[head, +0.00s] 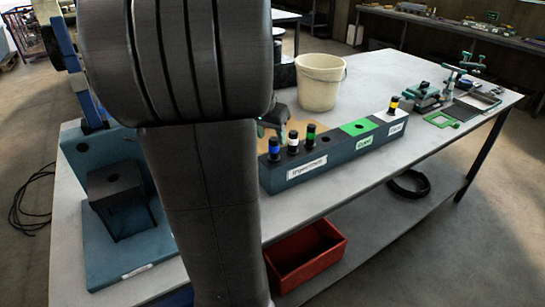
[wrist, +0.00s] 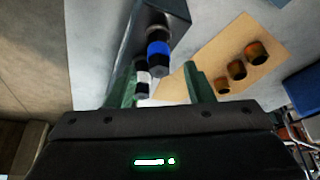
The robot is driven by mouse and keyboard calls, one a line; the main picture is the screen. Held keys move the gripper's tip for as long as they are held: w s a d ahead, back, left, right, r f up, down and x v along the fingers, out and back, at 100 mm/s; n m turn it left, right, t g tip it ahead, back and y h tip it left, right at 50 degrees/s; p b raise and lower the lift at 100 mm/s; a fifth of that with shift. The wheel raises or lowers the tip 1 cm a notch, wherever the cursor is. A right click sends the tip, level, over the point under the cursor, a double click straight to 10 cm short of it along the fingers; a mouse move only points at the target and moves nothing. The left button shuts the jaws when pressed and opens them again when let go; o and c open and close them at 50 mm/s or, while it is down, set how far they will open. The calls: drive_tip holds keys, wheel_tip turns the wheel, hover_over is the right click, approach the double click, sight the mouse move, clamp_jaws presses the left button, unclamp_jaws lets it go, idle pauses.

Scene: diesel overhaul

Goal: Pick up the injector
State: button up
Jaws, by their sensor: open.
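The dark rack (head: 345,158) on the bench holds black injectors with coloured bands. The blue-banded injector (head: 274,149), white-banded injector (head: 293,143) and green-banded injector (head: 311,133) stand in its left part. A yellow-banded injector (head: 393,106) stands at its right end. My gripper (head: 273,122) shows partly behind my arm, close to the blue-banded end. In the wrist view my gripper (wrist: 161,75) is open with green fingers. The blue-banded injector (wrist: 158,52) and white-banded injector (wrist: 142,78) appear in the gap between them; I cannot tell their depth.
Orange-brown cylinders (wrist: 236,71) lie on a tan board (wrist: 212,52) beside the rack. A white bucket (head: 320,82) stands behind the rack. A blue fixture (head: 105,215) is at left, a red bin (head: 307,256) on the lower shelf. Green tools (head: 440,118) lie at the right.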

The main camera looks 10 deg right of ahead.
sight(273, 140)
drive_tip(key=x, duration=0.5)
drive_tip(key=shift+f, duration=0.1)
drive_tip(key=shift+c, duration=0.5)
clamp_jaws()
